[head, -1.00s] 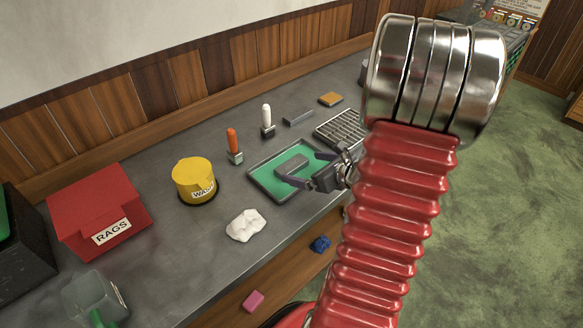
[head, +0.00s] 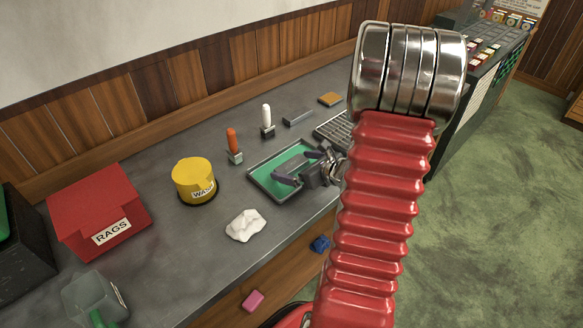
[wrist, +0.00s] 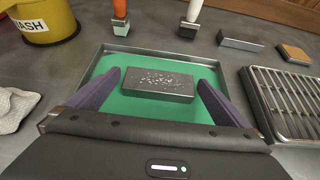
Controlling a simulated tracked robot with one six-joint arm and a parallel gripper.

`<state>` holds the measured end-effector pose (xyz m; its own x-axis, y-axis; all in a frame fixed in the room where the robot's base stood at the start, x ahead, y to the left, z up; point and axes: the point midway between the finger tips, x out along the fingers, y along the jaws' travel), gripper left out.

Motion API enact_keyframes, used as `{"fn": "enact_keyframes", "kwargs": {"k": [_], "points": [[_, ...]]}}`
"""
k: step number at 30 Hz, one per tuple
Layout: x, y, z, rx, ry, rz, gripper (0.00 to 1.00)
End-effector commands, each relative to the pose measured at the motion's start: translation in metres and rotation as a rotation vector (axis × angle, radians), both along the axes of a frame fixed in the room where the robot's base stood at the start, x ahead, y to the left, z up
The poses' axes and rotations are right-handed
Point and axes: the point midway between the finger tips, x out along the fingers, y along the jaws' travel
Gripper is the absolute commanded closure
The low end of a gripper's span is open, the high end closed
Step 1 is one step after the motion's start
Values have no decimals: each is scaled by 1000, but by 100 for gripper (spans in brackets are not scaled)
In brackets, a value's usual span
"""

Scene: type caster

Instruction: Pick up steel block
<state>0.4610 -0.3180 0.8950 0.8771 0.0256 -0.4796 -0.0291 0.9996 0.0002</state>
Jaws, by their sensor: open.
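The steel block (wrist: 158,85) is a dark grey rectangular bar with a speckled top. It lies in a shallow metal-rimmed tray with a green floor (wrist: 112,108). In the head view the tray (head: 262,176) sits on the grey bench, and my gripper largely hides the block there. My gripper (head: 298,168) is over the tray's right part with its purple fingers spread. In the wrist view my gripper (wrist: 160,95) is open, one finger to each side of the block, with a gap on both sides. I cannot tell how high the fingertips are.
A metal grid rack (wrist: 283,100) stands right of the tray. Orange-handled (head: 232,145) and white-handled (head: 267,118) tools stand behind it. A yellow WASH pot (head: 193,180), white cloth (head: 246,226) and red RAGS box (head: 98,208) are left. A grey bar (head: 298,117) lies at the back.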

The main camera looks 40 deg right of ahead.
Motion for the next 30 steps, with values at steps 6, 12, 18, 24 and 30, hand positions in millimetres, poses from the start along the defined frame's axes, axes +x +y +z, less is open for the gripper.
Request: {"fn": "enact_keyframes", "kwargs": {"k": [6, 12, 18, 24, 30], "points": [[0, 0, 0, 0, 0, 0, 1], [0, 0, 0, 0, 0, 0, 15], [0, 0, 0, 0, 0, 0, 30], [0, 0, 0, 0, 0, 0, 44], [0, 0, 0, 0, 0, 0, 58]]}}
